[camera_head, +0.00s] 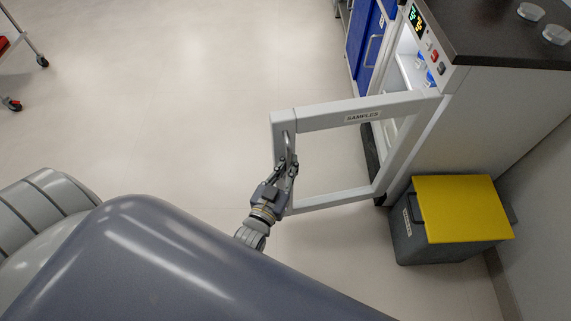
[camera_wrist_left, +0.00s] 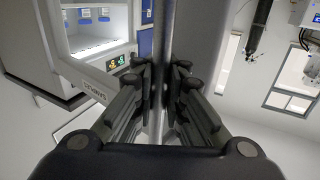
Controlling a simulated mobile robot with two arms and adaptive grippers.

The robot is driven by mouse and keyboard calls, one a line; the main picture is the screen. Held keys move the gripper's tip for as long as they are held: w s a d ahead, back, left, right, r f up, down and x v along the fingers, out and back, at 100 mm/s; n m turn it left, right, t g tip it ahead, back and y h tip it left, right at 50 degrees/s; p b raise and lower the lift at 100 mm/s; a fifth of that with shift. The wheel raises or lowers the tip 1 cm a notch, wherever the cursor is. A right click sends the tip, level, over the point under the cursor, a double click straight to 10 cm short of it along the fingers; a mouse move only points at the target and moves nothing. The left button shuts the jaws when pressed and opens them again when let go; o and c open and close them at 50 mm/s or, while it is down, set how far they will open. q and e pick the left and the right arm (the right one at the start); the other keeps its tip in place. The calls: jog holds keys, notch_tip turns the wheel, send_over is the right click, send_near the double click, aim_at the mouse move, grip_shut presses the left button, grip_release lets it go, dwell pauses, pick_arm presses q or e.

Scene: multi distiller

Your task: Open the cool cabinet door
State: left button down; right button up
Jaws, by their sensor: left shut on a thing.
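The cool cabinet (camera_head: 490,98) stands at the upper right with a dark top. Its framed door (camera_head: 330,110), labelled SAMPLES, stands swung well out from the cabinet front, and the lit interior shows. My left gripper (camera_head: 286,168) is at the door's free edge, shut on the metal door handle (camera_head: 290,146). In the left wrist view, the handle bar (camera_wrist_left: 160,60) runs between the fingers of the gripper (camera_wrist_left: 165,82). The lit cabinet inside (camera_wrist_left: 97,25) shows there at the upper left, with blue-marked items on its shelves. My right gripper is not in view.
A dark grey bin with a yellow lid (camera_head: 462,208) stands on the floor by the cabinet, right of the door. A blue cabinet (camera_head: 366,45) adjoins the cool cabinet. A wheeled cart (camera_head: 22,50) is at the far upper left. The floor (camera_head: 180,110) left of the door is clear.

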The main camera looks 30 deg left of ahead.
pick_arm(q)
jog(key=shift+s+a+f, duration=0.2)
jog(key=shift+a+f, duration=0.05)
jog(key=shift+a, duration=0.1)
jog(key=c, duration=1.7)
grip_release()
jog(key=shift+o, duration=0.5)
jog(key=shift+s+a+r, duration=0.1)
jog(key=shift+r, duration=0.05)
jog(key=s, duration=1.2)
jog(key=shift+d, duration=0.4)
